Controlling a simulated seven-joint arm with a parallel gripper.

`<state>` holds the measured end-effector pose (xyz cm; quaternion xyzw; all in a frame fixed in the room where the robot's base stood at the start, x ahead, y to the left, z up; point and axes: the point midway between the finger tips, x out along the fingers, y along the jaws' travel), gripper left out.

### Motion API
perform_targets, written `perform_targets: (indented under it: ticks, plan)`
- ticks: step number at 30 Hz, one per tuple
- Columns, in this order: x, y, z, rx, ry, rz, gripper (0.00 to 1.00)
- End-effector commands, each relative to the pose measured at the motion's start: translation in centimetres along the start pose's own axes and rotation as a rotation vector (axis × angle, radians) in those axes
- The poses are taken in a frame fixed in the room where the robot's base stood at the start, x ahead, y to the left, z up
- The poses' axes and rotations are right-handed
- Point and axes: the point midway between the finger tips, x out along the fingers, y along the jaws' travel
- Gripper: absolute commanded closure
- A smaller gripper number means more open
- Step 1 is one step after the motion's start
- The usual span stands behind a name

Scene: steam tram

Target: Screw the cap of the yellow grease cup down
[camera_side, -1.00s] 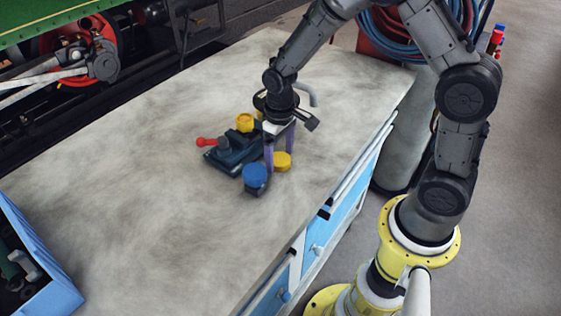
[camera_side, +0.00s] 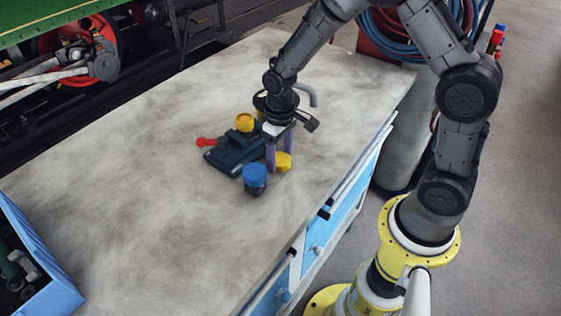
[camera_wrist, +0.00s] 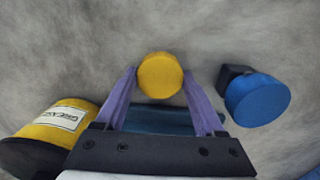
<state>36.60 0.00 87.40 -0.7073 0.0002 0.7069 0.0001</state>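The yellow cap (camera_side: 284,160) of a grease cup is low over the bench, right of the blue one in the side view. In the wrist view the round yellow cap (camera_wrist: 160,75) lies between the two purple fingertips, which meet its sides. My gripper (camera_side: 280,163) points straight down and is shut on the cap; it also shows in the wrist view (camera_wrist: 160,76). The cup's body under the cap is hidden. A blue-capped cup (camera_side: 255,176) with a dark body stands upright just to the left, apart from the fingers; it also shows in the wrist view (camera_wrist: 258,99).
A dark blue fixture (camera_side: 228,158) with a red-tipped handle (camera_side: 206,142) and a yellow round part (camera_side: 244,122) stands left of my gripper. A labelled yellow-and-black can (camera_wrist: 62,126) is close behind. A blue bin (camera_side: 48,285) sits at the lower left.

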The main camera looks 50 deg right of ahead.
Motion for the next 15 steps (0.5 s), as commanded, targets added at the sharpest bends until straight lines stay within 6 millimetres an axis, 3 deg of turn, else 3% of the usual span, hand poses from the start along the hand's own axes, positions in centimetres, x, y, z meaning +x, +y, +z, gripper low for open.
perform_targets:
  ticks: [1, 8, 15]
  plan:
    - [0.01, 0.00, 0.01, 0.000, 0.000, 0.000, 0.48]
    - [0.00, 0.00, 0.00, 0.000, 0.000, 0.000, 0.89]
    - [-0.29, 0.00, -0.02, 0.000, 0.001, 0.000, 0.91]
